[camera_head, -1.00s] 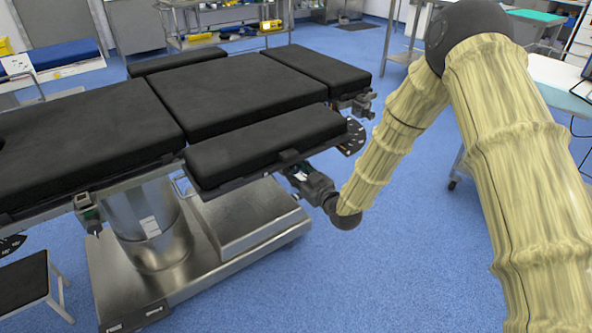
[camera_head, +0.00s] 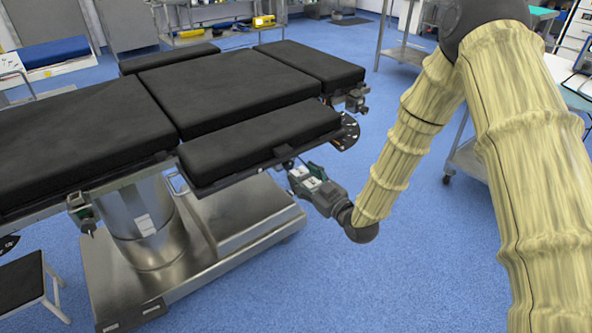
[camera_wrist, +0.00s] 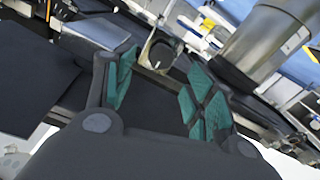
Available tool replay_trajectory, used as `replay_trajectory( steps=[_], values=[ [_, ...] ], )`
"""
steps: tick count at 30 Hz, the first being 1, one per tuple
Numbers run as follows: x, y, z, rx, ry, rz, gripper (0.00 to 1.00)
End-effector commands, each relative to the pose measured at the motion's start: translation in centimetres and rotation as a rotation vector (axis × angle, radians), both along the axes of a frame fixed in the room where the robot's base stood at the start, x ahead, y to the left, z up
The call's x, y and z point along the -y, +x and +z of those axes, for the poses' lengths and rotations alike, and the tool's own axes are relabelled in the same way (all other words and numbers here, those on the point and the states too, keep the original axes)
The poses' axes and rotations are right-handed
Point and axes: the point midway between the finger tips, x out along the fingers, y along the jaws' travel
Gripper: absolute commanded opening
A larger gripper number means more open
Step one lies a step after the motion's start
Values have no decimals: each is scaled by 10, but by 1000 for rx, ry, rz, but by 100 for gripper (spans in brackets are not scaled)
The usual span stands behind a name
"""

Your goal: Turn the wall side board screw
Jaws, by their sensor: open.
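The black padded side board (camera_head: 258,142) is attached along the near side of the operating table (camera_head: 235,92). My gripper (camera_head: 296,168) is just below and to the right of its near edge in the head view. In the wrist view my gripper (camera_wrist: 164,84) is open, its green-padded fingers apart with nothing held between them. A dark knob with a pale surround (camera_wrist: 162,52) shows beyond the fingers, between them in the picture; it may be the screw, but I cannot be sure. The screw cannot be made out in the head view.
The steel table column (camera_head: 143,222) and its base (camera_head: 245,222) stand left of my gripper. A step stool (camera_head: 22,283) is at the lower left. Blue floor (camera_head: 400,280) is open to the right. A trolley (camera_head: 467,160) stands behind my arm.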

Motion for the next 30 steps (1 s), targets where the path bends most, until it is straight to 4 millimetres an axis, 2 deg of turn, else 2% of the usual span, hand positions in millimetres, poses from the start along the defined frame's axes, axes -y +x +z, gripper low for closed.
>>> replay_trajectory(
  steps=[3,10,27,30],
  values=[
    [12,-16,0,-1,-1,0,55],
    [26,-34,0,0,0,-1,55],
    [28,-37,0,-1,-1,0,55],
    [30,-41,-11,-31,-5,-9,55]
  ],
)
